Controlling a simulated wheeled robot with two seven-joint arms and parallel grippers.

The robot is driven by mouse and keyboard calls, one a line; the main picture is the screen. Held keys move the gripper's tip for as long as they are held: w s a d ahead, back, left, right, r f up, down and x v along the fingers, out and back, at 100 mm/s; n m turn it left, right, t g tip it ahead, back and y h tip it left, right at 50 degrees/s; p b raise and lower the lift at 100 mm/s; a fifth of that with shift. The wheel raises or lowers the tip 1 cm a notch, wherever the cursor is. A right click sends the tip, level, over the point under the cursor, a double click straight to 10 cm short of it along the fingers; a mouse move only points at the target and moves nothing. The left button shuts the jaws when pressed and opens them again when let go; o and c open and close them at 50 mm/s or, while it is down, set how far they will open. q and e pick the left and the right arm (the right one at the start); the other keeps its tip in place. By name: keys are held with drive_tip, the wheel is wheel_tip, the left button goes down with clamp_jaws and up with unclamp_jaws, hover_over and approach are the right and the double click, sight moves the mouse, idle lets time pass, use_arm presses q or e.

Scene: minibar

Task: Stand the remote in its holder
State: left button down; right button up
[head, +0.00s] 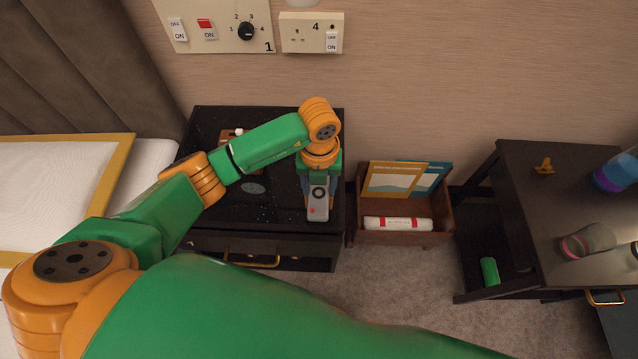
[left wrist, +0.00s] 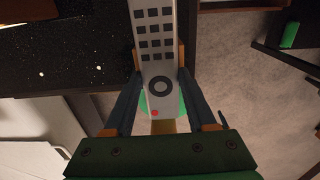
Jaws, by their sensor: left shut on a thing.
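A grey remote (head: 318,203) with dark buttons, a round dark ring and a red button is held in my left gripper (head: 319,182), over the front right part of the black speckled nightstand (head: 215,212). In the left wrist view the remote (left wrist: 157,72) runs up between the two fingers of my left gripper (left wrist: 160,88), which are shut on its sides. A small brown object (head: 227,134) with a white part stands at the back of the nightstand, partly behind my arm. I cannot tell whether it is the holder. My right gripper is not in view.
A brown wooden rack (head: 404,238) with magazines and a white-and-red roll (head: 397,223) stands right of the nightstand. A dark table (head: 570,180) with bottles is at the far right. A bed (head: 60,185) is at the left. The nightstand's left front is clear.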

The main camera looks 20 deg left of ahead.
sight(319, 189)
use_arm(q)
drive_tip(key=shift+f, duration=0.3)
drive_tip(key=shift+c, duration=1)
unclamp_jaws()
drive_tip(key=shift+r, duration=0.1)
drive_tip(key=shift+r, duration=0.1)
wheel_tip(319, 189, up, 13)
drive_tip(key=p, duration=0.1)
drive_tip(key=shift+p, duration=0.4)
